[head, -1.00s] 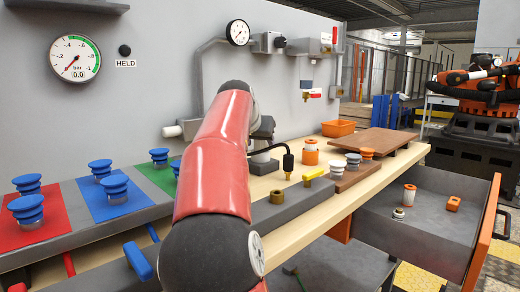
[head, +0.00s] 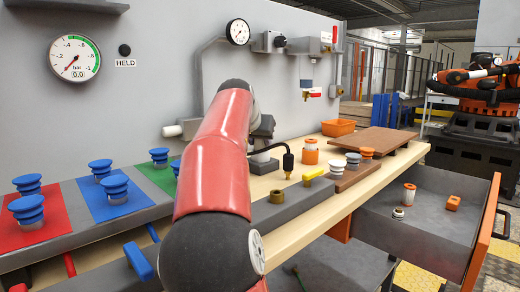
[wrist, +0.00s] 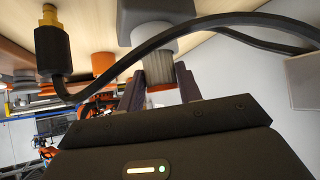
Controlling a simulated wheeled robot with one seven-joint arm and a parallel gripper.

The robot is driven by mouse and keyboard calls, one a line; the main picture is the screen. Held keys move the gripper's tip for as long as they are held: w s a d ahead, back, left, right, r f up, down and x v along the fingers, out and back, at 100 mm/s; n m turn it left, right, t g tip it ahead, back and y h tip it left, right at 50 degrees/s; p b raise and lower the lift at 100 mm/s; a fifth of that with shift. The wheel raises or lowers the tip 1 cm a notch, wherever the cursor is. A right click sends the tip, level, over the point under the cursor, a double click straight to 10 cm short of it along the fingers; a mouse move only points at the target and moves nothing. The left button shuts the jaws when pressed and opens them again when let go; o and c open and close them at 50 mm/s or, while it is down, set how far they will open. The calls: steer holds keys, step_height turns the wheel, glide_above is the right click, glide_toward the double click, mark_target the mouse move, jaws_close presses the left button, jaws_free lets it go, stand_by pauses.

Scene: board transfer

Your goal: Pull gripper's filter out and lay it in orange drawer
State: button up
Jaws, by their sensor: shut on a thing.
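In the wrist view, a pale ribbed filter (wrist: 158,68) with an orange end stands against a dark grey block (wrist: 150,12). My gripper (wrist: 161,86) has its two dark fingers on either side of the filter's orange end and is shut on it. I cannot tell how deep the filter sits in the block. The drawer with the orange front (head: 484,235) is pulled open at the right.
The drawer holds a white-orange cylinder (head: 408,194), a small white piece (head: 398,213) and an orange block (head: 453,203), with bare floor around them. A black cable (wrist: 200,35) crosses close to the filter. An orange bin (head: 338,128) and brown board (head: 375,141) are on the bench.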

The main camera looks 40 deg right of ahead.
steer(key=shift+r+p, duration=0.5)
steer(key=shift+r, duration=0.4)
steer(key=shift+c, duration=0.9)
steer(key=shift+r+p, duration=0.2)
steer(key=shift+p, duration=0.1)
steer(key=shift+r, duration=0.1)
steer(key=shift+r+p, duration=0.45)
steer(key=shift+r, duration=0.25)
steer(key=shift+r, duration=2.25)
steer(key=shift+s, duration=0.1)
